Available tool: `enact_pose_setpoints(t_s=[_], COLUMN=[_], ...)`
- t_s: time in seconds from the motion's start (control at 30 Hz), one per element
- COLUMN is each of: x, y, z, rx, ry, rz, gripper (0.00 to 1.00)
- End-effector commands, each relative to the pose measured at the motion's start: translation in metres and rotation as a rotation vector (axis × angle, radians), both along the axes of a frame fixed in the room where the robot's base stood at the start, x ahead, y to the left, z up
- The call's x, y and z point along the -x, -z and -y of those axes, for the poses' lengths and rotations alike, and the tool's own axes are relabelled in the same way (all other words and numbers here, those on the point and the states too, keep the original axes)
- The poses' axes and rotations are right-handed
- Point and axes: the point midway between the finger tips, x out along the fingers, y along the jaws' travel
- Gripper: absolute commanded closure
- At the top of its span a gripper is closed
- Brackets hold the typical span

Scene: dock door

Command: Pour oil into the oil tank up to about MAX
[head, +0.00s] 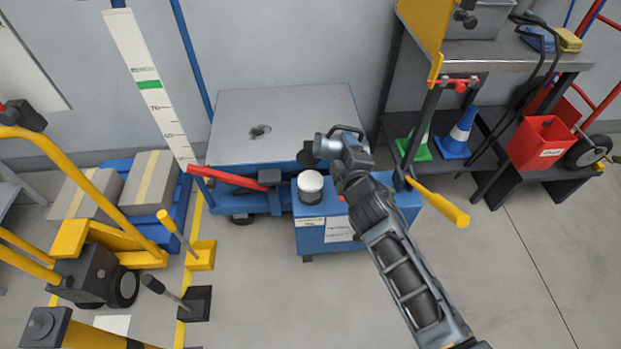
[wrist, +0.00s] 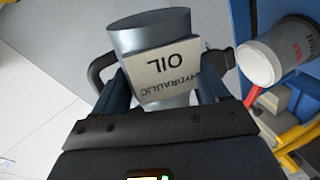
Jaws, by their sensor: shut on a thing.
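My gripper (head: 350,168) is shut on a grey oil can. In the wrist view the gripper's fingers (wrist: 166,84) clasp the can (wrist: 150,32) on both sides, over a label reading HYDRAULIC OIL that appears upside down. In the head view the can (head: 328,147) is tipped over, with its black handle behind it. The oil tank (head: 311,192), a small round vessel with a white upper part, stands on the blue unit just left of and below the can. It also shows in the wrist view (wrist: 282,52), with red marking. No oil stream shows, and the level inside is unclear.
A blue lift table (head: 285,108) with a grey top stands behind the tank. A red lever (head: 228,178) lies left of it, and a yellow-handled lever (head: 438,202) sticks out right. A dark workbench (head: 500,62) with cones and a red bin (head: 541,143) stands right.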

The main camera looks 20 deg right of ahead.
Motion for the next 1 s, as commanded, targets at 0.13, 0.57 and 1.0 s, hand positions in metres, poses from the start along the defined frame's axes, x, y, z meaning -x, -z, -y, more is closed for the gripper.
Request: enact_pose_setpoints(t_s=[0.13, 0.57, 1.0], x=[-0.0007, -0.0012, -0.0018], y=[-0.0031, -0.0065, -0.0099], z=[-0.0011, -0.0025, -0.0044], rx=[0.024, 0.069, 0.114], ry=[-0.001, 0.000, -0.001], rz=[-0.005, -0.020, -0.034], gripper=[0.66, 0.66, 0.66])
